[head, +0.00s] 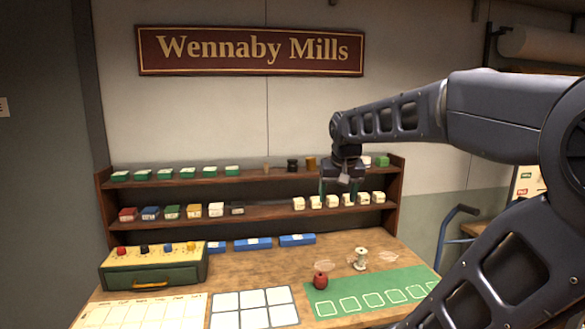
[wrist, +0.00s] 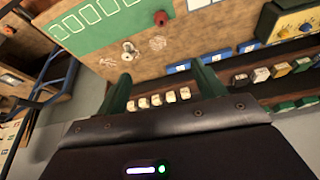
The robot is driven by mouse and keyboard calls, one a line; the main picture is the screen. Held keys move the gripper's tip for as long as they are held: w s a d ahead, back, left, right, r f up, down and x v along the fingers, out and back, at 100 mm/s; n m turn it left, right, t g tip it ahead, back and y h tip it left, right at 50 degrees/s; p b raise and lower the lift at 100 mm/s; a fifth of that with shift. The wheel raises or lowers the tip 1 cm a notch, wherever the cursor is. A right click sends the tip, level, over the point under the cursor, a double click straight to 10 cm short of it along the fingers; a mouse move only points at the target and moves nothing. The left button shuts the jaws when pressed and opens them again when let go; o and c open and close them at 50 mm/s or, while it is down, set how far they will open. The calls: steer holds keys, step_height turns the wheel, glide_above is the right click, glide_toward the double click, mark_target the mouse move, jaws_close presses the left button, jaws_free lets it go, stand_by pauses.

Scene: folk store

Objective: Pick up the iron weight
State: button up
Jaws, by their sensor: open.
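A small dark, squat object (head: 292,165) stands on the top shelf between two brownish ones; it may be the iron weight, but it is too small to tell for sure. My gripper (head: 340,187) hangs in front of the shelves, to the right of that dark object, with its fingers down. In the wrist view my gripper's two green fingers (wrist: 163,84) stand apart with nothing held between them. The dark object cannot be made out in the wrist view.
The wooden shelf unit (head: 260,210) holds several small boxes. On the counter are a green mat (head: 345,288), a dark red spool (head: 321,281), a white spool (head: 360,258), blue boxes (head: 252,243), a green drawer box (head: 150,268) and a white grid sheet (head: 254,305).

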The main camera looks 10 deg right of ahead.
steer(key=w+r+m, duration=0.2)
steer(key=w+r, duration=0.4)
steer(key=w, duration=0.5)
steer(key=m+g+h, duration=0.1)
steer(key=m+h, duration=0.2)
steer(key=m, duration=0.2)
glide_toward(291, 160)
steer(key=x, duration=0.6)
steer(key=shift+s+d, duration=0.25)
steer(key=shift+a+x, duration=0.15)
steer(key=shift+x, duration=1.2)
steer(key=shift+a+x, duration=0.15)
steer(key=shift+x, duration=1.15)
steer(key=shift+s+f, duration=0.1)
steer(key=shift+s, duration=0.1)
steer(key=shift+c, duration=0.2)
jaws_close()
